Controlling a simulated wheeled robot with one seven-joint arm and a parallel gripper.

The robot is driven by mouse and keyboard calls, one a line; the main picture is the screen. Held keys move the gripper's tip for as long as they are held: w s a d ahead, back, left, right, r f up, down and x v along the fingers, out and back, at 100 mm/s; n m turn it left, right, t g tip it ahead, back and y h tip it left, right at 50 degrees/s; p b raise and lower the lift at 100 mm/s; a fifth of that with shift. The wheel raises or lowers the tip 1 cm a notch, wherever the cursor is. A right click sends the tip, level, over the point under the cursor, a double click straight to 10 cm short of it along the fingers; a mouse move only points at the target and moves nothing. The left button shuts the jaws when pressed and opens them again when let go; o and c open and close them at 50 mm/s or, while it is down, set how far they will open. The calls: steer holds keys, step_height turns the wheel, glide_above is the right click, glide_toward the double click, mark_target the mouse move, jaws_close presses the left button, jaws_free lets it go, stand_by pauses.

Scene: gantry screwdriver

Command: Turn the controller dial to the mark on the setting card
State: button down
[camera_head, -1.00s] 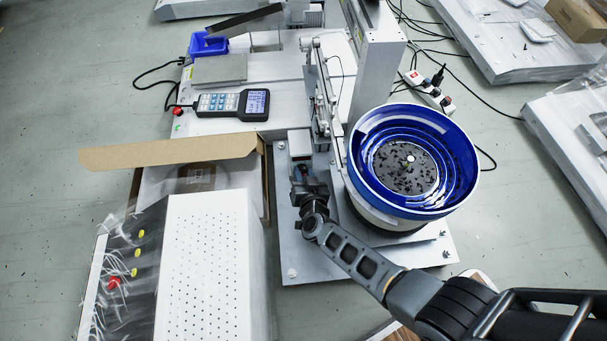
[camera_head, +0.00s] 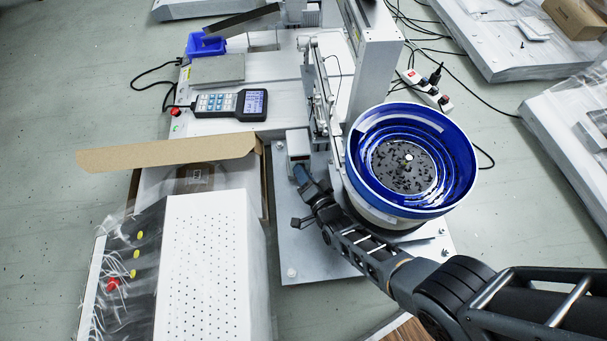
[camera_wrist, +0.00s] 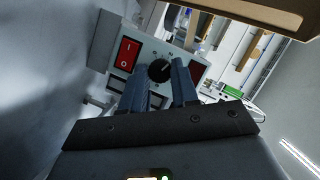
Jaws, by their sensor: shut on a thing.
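The controller is a small light-grey box (camera_head: 298,143) left of the blue bowl in the head view. In the wrist view its front panel (camera_wrist: 139,50) shows a red rocker switch (camera_wrist: 128,53) and a round black dial (camera_wrist: 160,70) with small marks around it. My gripper (camera_wrist: 161,73) has its two fingers on either side of the dial and is shut on it. In the head view my gripper (camera_head: 300,172) reaches the near face of the box, and the dial is hidden there. I cannot make out the setting card or the dial's exact pointing.
The blue bowl feeder (camera_head: 462,165) stands close on the right of my wrist. An open cardboard box (camera_head: 170,153) and a white perforated case (camera_head: 210,260) are on the left. A handheld meter (camera_head: 232,103) lies on the white bench behind.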

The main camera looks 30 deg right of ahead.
steer(key=shift+d+f+m+t, duration=0.1)
steer(key=shift+m+t, duration=0.3)
steer(key=shift+m, duration=0.5)
steer(key=shift+m+y, duration=0.3)
steer(key=c, duration=0.8)
jaws_free()
steer(key=shift+c, duration=0.2)
steer(key=shift+s, duration=0.1)
steer(key=s+p, duration=0.3)
steer(key=s, duration=0.4)
steer(key=shift+s+r, duration=0.35)
steer(key=shift+r, duration=0.1)
